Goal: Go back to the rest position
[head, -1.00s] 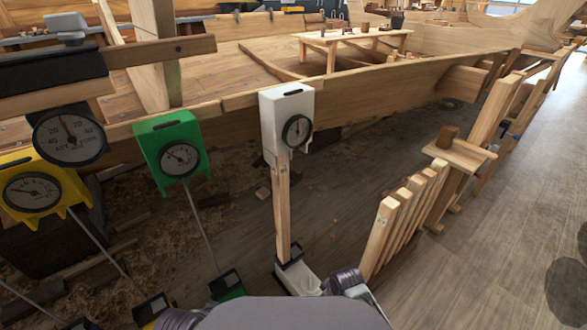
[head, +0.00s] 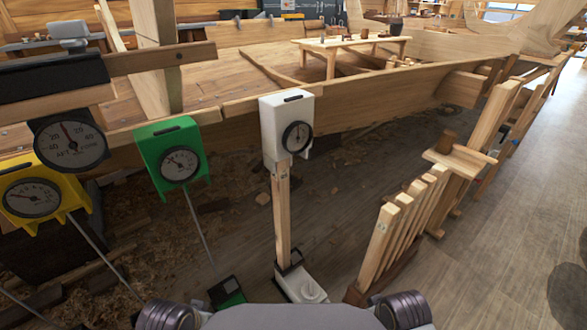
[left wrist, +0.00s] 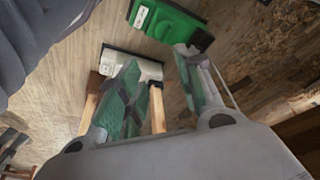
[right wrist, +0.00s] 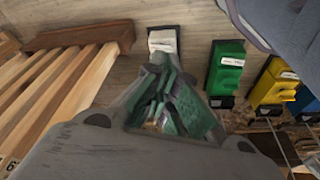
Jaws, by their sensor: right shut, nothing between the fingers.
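My left gripper (left wrist: 160,88) shows in the left wrist view with its two green-padded fingers apart and nothing held between them. It hangs above the floor, with a white stand foot and a green stand foot (left wrist: 172,22) beyond the fingers. My right gripper (right wrist: 166,92) shows in the right wrist view with its green-padded fingers together and empty. Beyond its tips are a white foot (right wrist: 163,42) and a green foot (right wrist: 226,68) on the floor. Neither gripper shows in the head view; only grey parts of my arms show at its bottom edge.
A white dial box (head: 288,125) on a wooden post, a green dial box (head: 172,150), a yellow one (head: 45,195) and a black dial (head: 70,142) stand before the wooden hull (head: 380,95). A slatted wooden rack (head: 400,225) stands at right. Floor (head: 500,240) is clear further right.

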